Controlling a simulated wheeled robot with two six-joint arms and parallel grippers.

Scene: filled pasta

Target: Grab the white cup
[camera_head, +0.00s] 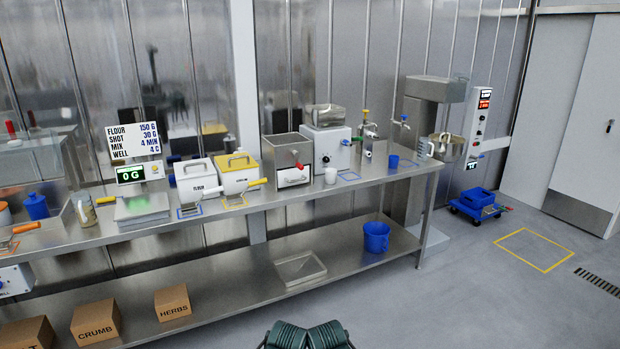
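A small white cup (331,175) stands upright on the steel workbench (372,182). It is in front of a white machine with a dial and to the right of a steel box with a red handle. Nothing touches it from my side. Two dark green ribbed parts of my own arms show at the bottom edge of the head view, far below and in front of the bench. No gripper fingers can be made out there.
A blue cup (393,161) stands to the right on the bench. A blue bucket (376,237) and clear tray (300,268) are on the lower shelf. The floor in front is clear.

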